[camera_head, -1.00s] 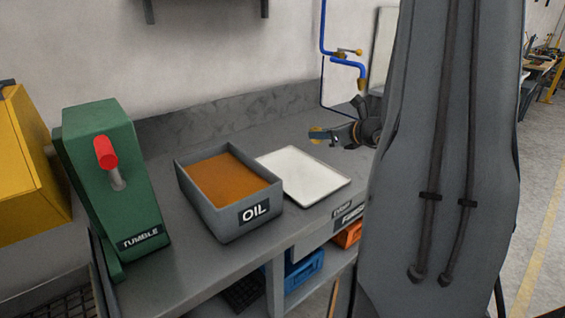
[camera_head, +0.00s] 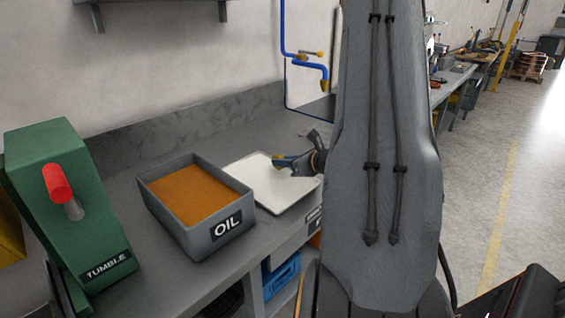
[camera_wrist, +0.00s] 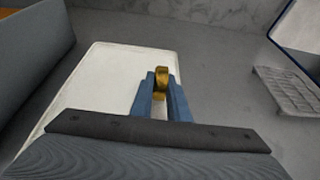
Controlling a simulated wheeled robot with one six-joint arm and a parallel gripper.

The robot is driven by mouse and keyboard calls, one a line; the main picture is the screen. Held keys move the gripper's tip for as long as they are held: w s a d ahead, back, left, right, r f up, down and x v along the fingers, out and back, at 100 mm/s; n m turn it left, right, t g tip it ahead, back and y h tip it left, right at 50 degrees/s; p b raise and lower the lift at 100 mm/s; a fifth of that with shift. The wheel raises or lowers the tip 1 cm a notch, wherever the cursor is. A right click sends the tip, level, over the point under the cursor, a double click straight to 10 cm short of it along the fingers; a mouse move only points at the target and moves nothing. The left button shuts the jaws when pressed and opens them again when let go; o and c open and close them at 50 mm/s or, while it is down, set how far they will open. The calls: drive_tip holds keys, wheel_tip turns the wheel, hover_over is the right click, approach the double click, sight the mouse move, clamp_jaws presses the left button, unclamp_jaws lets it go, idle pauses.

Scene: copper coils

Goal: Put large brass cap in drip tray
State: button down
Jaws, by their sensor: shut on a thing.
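My gripper (camera_wrist: 161,92) is shut on the large brass cap (camera_wrist: 162,72), a gold-coloured ring-like piece held between blue fingers in the wrist view. In the head view my gripper (camera_head: 281,160) is over the right part of the white drip tray (camera_head: 243,171). The cap is hardly visible there. The drip tray also shows in the wrist view (camera_wrist: 92,75), flat and light, below and left of the fingers. It looks empty where visible. The gap between cap and tray is hard to judge.
A green TUMBLE machine (camera_head: 62,215) with a red handle stands further left. Blue pipework (camera_head: 303,60) runs down the wall behind. A grey ridged pad (camera_wrist: 287,91) lies at right.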

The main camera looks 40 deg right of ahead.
drive_tip(key=shift+f, duration=0.25)
drive_tip(key=shift+f, duration=0.1)
drive_tip(key=c, duration=1.7)
unclamp_jaws()
drive_tip(key=b+v, duration=0.1)
drive_tip(key=v, duration=1.1)
